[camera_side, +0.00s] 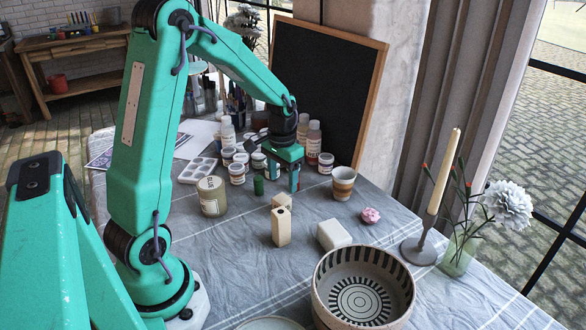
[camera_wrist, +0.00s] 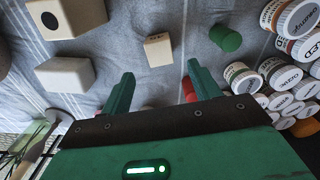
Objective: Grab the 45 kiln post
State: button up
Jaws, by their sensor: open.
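A short cream kiln post (camera_wrist: 159,50) lies ahead of my fingertips in the wrist view, with small dark markings on one face that I cannot read for certain. In the side view, a short post (camera_side: 282,200) stands partly hidden behind a taller cream post (camera_side: 281,228) with a dark hole in its top. The taller post (camera_wrist: 68,17) also shows at the wrist view's upper left. My gripper (camera_side: 284,173) is above the table behind the posts in the side view.
A green cylinder (camera_side: 258,185) stands near the short post. A white block (camera_side: 333,235) lies right of the posts. Paint jars (camera_side: 237,173) crowd around my gripper.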

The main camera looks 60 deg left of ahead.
aim_at(282, 198)
jog(key=shift+f, duration=1.25)
jog(key=shift+s+f, duration=0.1)
jog(key=shift+s+f, duration=0.15)
jog(key=shift+f, duration=2.35)
jog(key=c, duration=1.1)
jog(key=shift+r, duration=0.1)
jog(key=shift+r, duration=4.95)
